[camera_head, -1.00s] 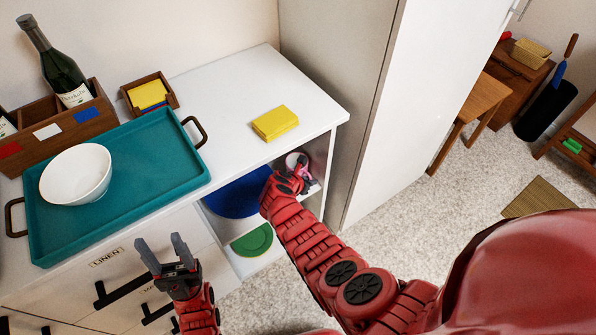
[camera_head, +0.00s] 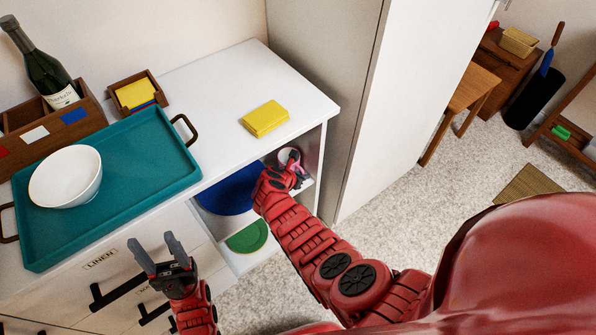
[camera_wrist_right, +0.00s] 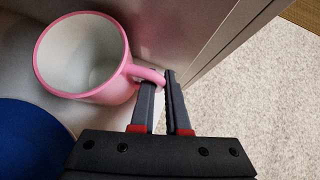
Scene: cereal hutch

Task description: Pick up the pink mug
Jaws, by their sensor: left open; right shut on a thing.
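The pink mug (camera_wrist_right: 122,86) has a white inside and stands upright on a shelf in the open compartment. Its handle points toward my right gripper (camera_wrist_right: 160,82). In the right wrist view that gripper is shut on the handle, one finger on each side. In the head view the mug (camera_head: 285,156) is small and mostly hidden behind my right gripper (camera_head: 291,165). My left gripper (camera_head: 159,247) is open and empty, in front of the drawers.
A blue plate (camera_head: 226,192) lies left of the mug, also in the wrist view (camera_wrist_right: 30,145). A green plate (camera_head: 247,237) is below. A teal tray (camera_head: 150,205) with a white bowl (camera_head: 66,177) and yellow napkins (camera_head: 265,118) are on top. The compartment's side wall stands close right.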

